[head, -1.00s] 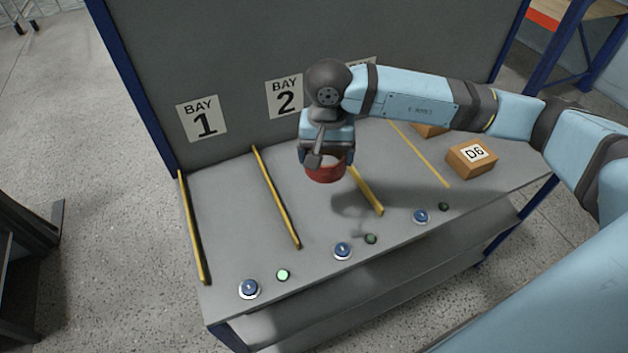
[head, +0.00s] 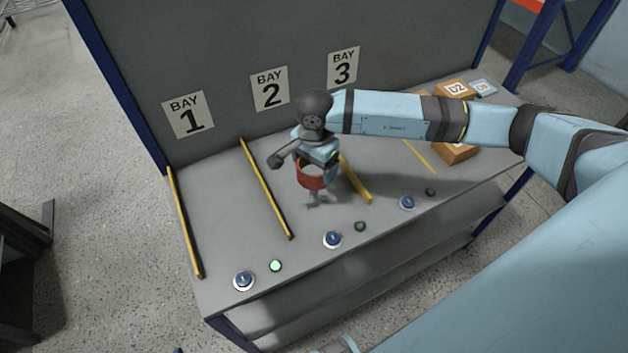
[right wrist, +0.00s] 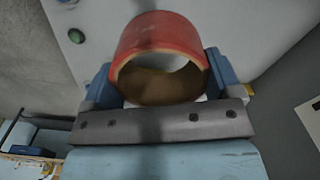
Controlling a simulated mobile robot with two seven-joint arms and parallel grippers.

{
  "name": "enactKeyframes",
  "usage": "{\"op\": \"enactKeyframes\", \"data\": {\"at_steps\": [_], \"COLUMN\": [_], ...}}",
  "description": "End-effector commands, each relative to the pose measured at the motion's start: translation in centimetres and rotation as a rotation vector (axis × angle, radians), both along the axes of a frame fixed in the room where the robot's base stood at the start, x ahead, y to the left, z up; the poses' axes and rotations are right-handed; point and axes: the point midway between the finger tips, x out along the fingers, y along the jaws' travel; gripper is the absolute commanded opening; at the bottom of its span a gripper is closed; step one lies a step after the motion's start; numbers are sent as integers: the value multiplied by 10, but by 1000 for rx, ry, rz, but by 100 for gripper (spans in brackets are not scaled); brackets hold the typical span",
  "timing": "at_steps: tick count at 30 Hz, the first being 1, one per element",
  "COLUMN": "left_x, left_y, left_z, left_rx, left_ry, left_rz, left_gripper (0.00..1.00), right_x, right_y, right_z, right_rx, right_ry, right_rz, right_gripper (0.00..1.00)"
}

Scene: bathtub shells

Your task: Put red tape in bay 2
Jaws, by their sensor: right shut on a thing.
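The red tape (head: 311,180) is a short, wide red roll with a tan inner core. My right gripper (head: 317,163) is shut on it, with a blue finger on each side of the roll (right wrist: 160,42) in the right wrist view. The roll is over the strip of deck below the BAY 2 sign (head: 269,89), between two yellow dividers, nearer the right one (head: 356,182). Its shadow lies just below it; I cannot tell whether it touches the deck. My left gripper is not in view.
Another yellow divider (head: 265,190) bounds bay 2 on the left. Blue buttons (head: 332,239) and small lamps line the front edge; the lamp by bay 1 (head: 275,266) glows green. Cardboard boxes (head: 456,90) stand at the right, partly behind my arm. Bay 1 is empty.

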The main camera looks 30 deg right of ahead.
Motion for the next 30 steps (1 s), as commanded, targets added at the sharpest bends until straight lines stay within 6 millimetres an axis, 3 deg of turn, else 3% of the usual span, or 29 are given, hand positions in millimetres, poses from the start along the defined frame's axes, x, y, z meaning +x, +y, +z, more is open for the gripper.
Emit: {"op": "enactKeyframes", "data": {"at_steps": [3,11,18,30], "left_x": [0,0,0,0], "left_y": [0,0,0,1], "left_z": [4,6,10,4], "left_rx": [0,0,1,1], "left_ry": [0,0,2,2], "left_rz": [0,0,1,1], "left_gripper": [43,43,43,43], "right_x": [0,0,0,0], "right_y": [0,0,0,0], "right_z": [-22,-43,-76,-84], "right_rx": [-1,0,1,0], "right_ry": [2,1,1,-1], "right_rz": [-2,1,0,0], "right_gripper": [60,60,60,60]}}
